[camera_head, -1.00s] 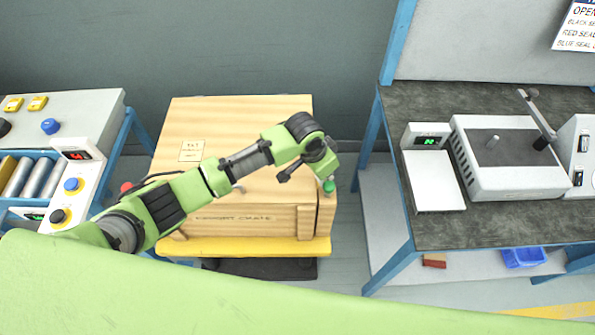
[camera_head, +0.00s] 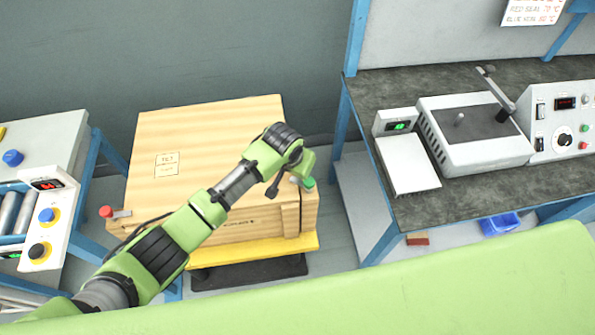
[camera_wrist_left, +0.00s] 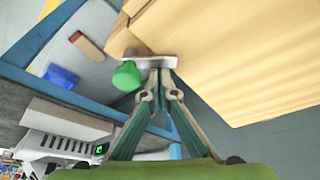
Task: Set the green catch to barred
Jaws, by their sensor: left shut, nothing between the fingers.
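The green catch (camera_head: 309,183) is on the front right corner of the wooden crate (camera_head: 205,135). It has a green knob on a short metal lever. In the left wrist view, the green knob (camera_wrist_left: 126,76) lies left of my fingertips and the metal lever (camera_wrist_left: 150,62) crosses just in front of them. My left gripper (camera_wrist_left: 160,76) is shut and empty, its tips at or very close to the lever; I cannot tell if they touch. In the head view my wrist is over the crate's right front and hides the fingers. My right gripper is not in view.
A red catch (camera_head: 106,211) is at the crate's left front corner. The crate stands on a yellow platform (camera_head: 260,250). A console (camera_head: 50,215) with knobs is at the left. A dark-topped bench (camera_head: 470,205) with a sealing machine (camera_head: 470,150) is at the right.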

